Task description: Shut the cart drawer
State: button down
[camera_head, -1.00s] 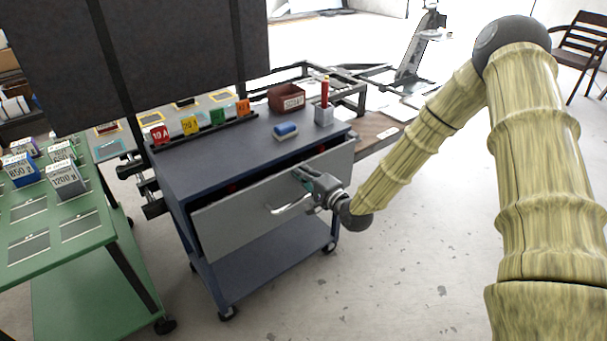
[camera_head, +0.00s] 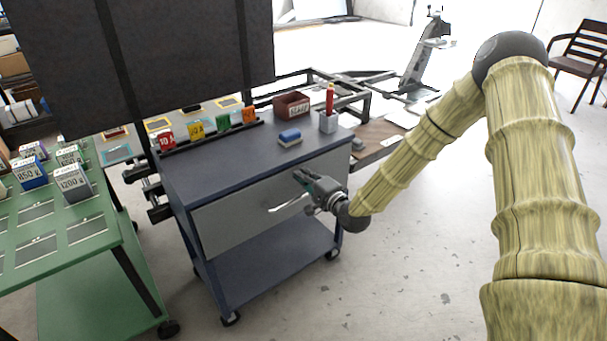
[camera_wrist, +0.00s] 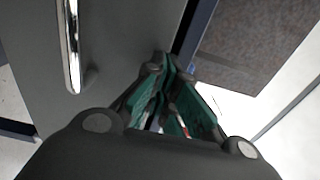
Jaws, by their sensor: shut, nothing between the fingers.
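The blue cart (camera_head: 190,171) stands in the middle of the head view. Its grey drawer front (camera_head: 237,214) sits up against the cart body, with no open gap showing along its top edge. The drawer's metal handle (camera_head: 284,204) is at the front and shows at the upper left of the wrist view (camera_wrist: 72,50). My gripper (camera_head: 303,178) is shut and empty, with its fingertips at the drawer front, right of the handle. In the wrist view the green-padded fingers (camera_wrist: 166,66) point at the grey panel near its edge; I cannot tell whether they touch.
On the cart top stand a blue-and-cream block (camera_head: 289,138), a dark red bin (camera_head: 292,105), a pen holder (camera_head: 327,122) and several coloured labelled cards (camera_head: 196,128). A green table (camera_head: 70,237) is at left. The floor in front of the cart is clear.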

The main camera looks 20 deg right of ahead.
jog(key=p+v, duration=0.1)
jog(key=v, duration=1.1)
jog(key=s+a+f+n+g, duration=0.35)
jog(key=s+a+f, duration=0.2)
jog(key=f, duration=0.35)
jog(key=s+a+f+n+g+h, duration=0.25)
jog(key=s+f+n+g, duration=0.2)
jog(key=s+f, duration=0.55)
jog(key=s+a+f+n+g+h, duration=0.1)
jog(key=s+a+f+n+g, duration=0.2)
jog(key=s+f+g, duration=0.65)
jog(key=s+d+n+h, duration=0.1)
jog(key=s+n+h, duration=0.15)
jog(key=s, duration=1.25)
notch_tip(320, 180, up, 17)
jog(key=y+p, duration=0.1)
jog(key=p, duration=1.6)
jog(key=shift+n+p, duration=0.4)
jog(key=shift+n, duration=0.05)
jog(key=shift+d+f, duration=0.1)
